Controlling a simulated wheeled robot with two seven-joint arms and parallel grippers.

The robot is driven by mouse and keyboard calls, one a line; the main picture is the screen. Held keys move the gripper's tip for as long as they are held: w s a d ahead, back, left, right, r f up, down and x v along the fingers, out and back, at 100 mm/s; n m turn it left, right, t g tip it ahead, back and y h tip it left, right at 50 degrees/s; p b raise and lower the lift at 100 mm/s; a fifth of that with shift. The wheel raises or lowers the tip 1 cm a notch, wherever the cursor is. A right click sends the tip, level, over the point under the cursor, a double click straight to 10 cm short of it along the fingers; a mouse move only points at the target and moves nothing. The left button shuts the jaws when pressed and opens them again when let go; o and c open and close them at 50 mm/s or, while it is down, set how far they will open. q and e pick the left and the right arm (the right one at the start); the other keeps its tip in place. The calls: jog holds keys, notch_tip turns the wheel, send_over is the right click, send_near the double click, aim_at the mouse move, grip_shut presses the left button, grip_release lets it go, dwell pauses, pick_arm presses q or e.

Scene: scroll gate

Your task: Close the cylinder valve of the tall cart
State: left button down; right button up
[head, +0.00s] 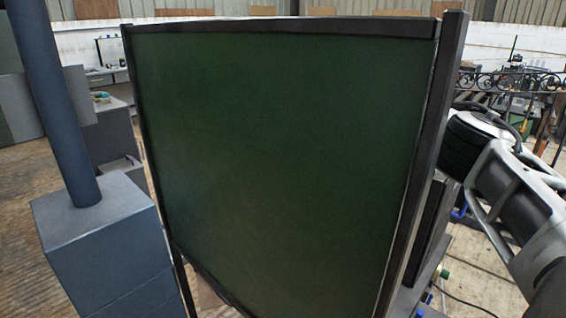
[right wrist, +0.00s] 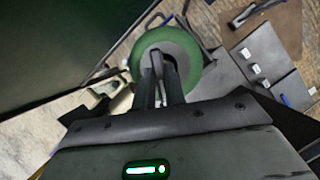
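In the right wrist view a round green shape (right wrist: 188,50) lies just beyond my right gripper (right wrist: 157,58). It looks like the top of a gas cylinder or a valve wheel; I cannot tell which. The dark fingers overlap its middle, and a grey part shows between or beyond their tips. Whether they touch or grip it is unclear. In the head view my right arm comes in at the right, and its gripper is hidden behind the dark green screen. The tall cart cannot be clearly made out there. My left gripper is not in view.
The large framed green screen (head: 280,150) fills the middle of the head view, with a dark post (head: 432,140) near my right arm. A wrought-iron railing (head: 500,82) stands behind the arm. A grey box (right wrist: 262,58) lies right of the green shape in the wrist view.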

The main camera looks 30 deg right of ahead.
grip_shut()
